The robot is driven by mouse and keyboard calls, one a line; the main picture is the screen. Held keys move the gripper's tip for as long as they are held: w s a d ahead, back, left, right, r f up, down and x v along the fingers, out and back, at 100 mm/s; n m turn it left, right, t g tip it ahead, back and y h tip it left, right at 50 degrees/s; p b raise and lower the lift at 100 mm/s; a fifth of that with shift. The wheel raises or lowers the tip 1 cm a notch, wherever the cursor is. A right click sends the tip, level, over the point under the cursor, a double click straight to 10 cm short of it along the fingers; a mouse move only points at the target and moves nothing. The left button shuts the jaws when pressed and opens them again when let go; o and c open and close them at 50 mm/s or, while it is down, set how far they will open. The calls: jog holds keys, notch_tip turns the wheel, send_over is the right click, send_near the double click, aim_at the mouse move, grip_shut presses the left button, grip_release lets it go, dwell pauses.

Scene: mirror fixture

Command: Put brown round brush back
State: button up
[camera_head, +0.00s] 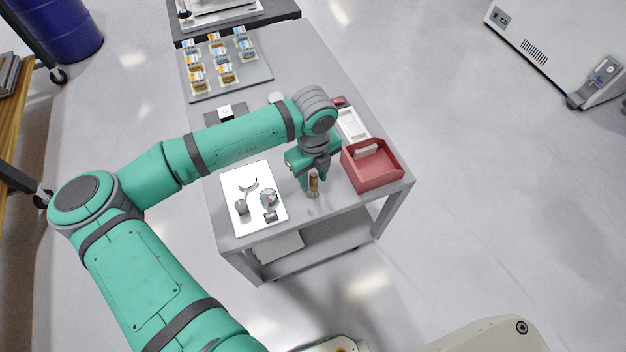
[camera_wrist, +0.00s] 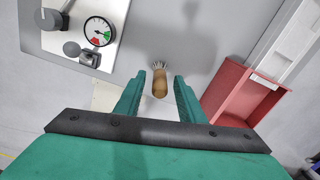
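The brown round brush (camera_head: 313,183) is below my gripper (camera_head: 309,175) in the head view, near the front of the grey table. In the wrist view the brush (camera_wrist: 160,84) lies between my two fingers (camera_wrist: 160,80), its brown handle end towards me and its pale bristles pointing away. A gap shows on each side of the handle, so my gripper looks open around it. The brush looks roughly upright. I cannot tell whether its bristles touch the table.
A red open box (camera_head: 377,174) stands just right of my gripper, and it also shows in the wrist view (camera_wrist: 232,92). A white plate (camera_head: 240,222) with a dial gauge (camera_head: 269,198) is to the left. A white tray (camera_head: 352,123) is behind the box. The table's front edge is close.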

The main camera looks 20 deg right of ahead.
notch_tip(320, 180, up, 10)
jog(key=shift+r, duration=0.1)
dwell(0.8)
